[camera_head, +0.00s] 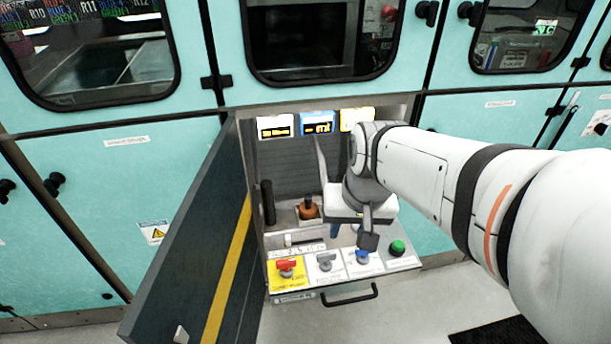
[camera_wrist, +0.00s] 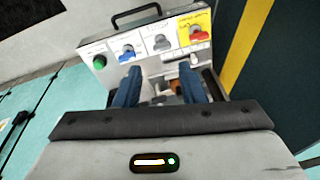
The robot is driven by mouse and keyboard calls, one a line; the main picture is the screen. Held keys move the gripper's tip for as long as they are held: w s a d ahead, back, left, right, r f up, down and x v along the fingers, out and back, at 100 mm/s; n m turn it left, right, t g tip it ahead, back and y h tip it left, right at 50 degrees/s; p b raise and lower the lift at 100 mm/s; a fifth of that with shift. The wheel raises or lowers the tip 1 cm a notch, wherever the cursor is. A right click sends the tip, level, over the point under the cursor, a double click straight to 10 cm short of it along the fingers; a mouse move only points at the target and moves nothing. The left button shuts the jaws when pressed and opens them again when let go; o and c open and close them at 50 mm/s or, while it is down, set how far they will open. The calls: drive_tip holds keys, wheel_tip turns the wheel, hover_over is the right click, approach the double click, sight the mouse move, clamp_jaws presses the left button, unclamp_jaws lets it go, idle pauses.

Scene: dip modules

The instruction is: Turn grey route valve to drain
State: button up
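The grey route valve (camera_head: 325,262) is a small grey handle on a white label plate, second from the left on the pulled-out panel in the head view. It also shows in the wrist view (camera_wrist: 161,43), beyond the fingertips. Its markings are too small to read, so I cannot tell its set position. My gripper (camera_wrist: 159,68) is open, with two dark blue fingers apart and nothing between them. In the head view my gripper (camera_head: 368,238) hangs above the panel, behind the blue valve and to the right of the grey one. It appears apart from the grey valve.
A red valve (camera_head: 287,265) on yellow, a blue valve (camera_head: 362,257) and a green button (camera_head: 397,247) flank the grey valve. A dark open door (camera_head: 190,250) stands on the left. A black handle (camera_head: 350,296) fronts the panel. Small displays (camera_head: 318,123) sit above.

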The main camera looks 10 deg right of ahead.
drive_tip(key=w+d+f+m+g+y+b, duration=0.15)
drive_tip(key=w+f+m+b, duration=0.25)
drive_tip(key=w+f+m, duration=0.5)
drive_tip(key=m+y+b, duration=0.3)
drive_tip(key=m+b, duration=0.1)
drive_tip(key=m, duration=0.3)
approach(327, 253)
drive_tip(key=f, duration=0.2)
drive_tip(key=shift+g+h, duration=0.25)
drive_tip(key=shift+g, duration=0.1)
drive_tip(key=x, duration=0.3)
drive_tip(key=a+b+x, duration=0.1)
drive_tip(key=x, duration=0.3)
drive_tip(key=shift+w, duration=0.25)
drive_tip(key=shift+r, duration=0.1)
drive_tip(key=shift+c, duration=0.6)
